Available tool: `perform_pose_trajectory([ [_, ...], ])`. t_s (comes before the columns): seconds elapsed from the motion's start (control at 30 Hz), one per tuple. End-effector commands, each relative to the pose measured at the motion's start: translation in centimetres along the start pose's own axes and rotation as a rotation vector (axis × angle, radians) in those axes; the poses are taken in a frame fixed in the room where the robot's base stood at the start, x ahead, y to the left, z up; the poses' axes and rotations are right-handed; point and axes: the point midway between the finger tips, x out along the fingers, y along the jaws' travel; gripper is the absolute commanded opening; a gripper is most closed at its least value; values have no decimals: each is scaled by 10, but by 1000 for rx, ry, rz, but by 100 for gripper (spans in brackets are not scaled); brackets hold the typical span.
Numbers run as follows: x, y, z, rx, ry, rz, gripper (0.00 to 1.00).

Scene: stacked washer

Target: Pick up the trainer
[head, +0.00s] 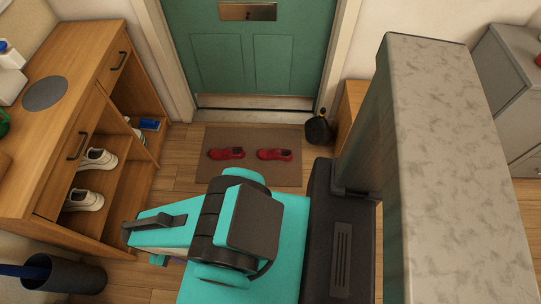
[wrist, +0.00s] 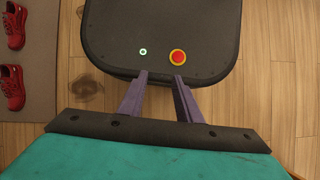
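Two red trainers lie on the brown doormat in the head view, the left one (head: 226,153) and the right one (head: 274,155). They also show at the left edge of the wrist view, one above (wrist: 14,25) and one below (wrist: 12,87). A white trainer (head: 98,159) stands on a shelf of the wooden cabinet at left, and a second white trainer (head: 83,200) stands below it. My gripper (wrist: 160,76) is open, its two purple fingers apart with nothing between them, above my own dark base. In the head view its fingertips are hidden behind my arm.
The doormat (head: 255,178) lies before the closed green door (head: 245,55). The open-fronted cabinet (head: 55,135) stands at left, with a dark bin (head: 62,275) in front. A tall grey-topped block (head: 445,140) fills the right. Wooden floor is clear between cabinet and mat.

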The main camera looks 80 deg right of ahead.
Motion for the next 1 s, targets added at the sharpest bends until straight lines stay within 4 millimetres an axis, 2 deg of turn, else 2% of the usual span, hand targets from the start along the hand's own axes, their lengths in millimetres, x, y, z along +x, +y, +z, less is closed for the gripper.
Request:
perform_pose_trajectory([
  [0.23, 0, 0, 0, 0, 0, 0, 33],
  [0.43, 5, 5, -6, 0, -1, 5, 67],
  [0.57, 16, 18, -19, 0, -4, 22, 68],
  [0.77, 43, 58, -53, -5, -16, 73, 68],
  [1.0, 80, 124, -93, -5, -50, 148, 68],
])
